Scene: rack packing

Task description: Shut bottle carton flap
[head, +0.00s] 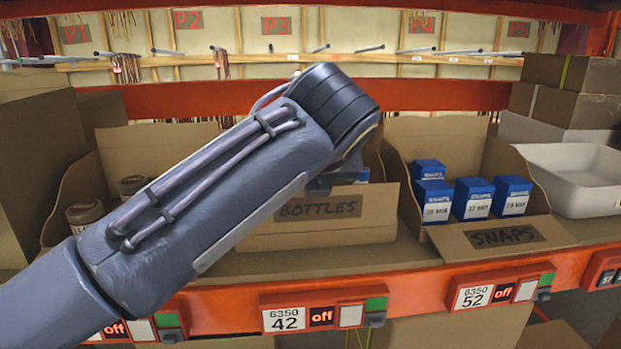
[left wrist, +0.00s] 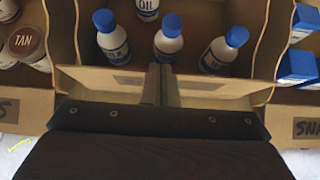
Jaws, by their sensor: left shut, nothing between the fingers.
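The bottle carton shows in the head view behind my left arm, its front flap (head: 335,215) labelled BOTTLES. The flap stands up steeply at the front; I cannot tell whether it is fully shut. In the left wrist view the carton's cardboard front (left wrist: 205,90) crosses the picture, with several white bottles (left wrist: 168,42) with blue caps behind it. My left gripper (left wrist: 161,72) is shut and empty, its fingers at the middle of this front; contact is unclear. In the head view my forearm hides most of the carton and the gripper is mostly hidden. My right gripper is not in view.
To the left, a carton holds brown-lidded jars (head: 86,212). An orange shelf edge (head: 415,295) with number tags runs below.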

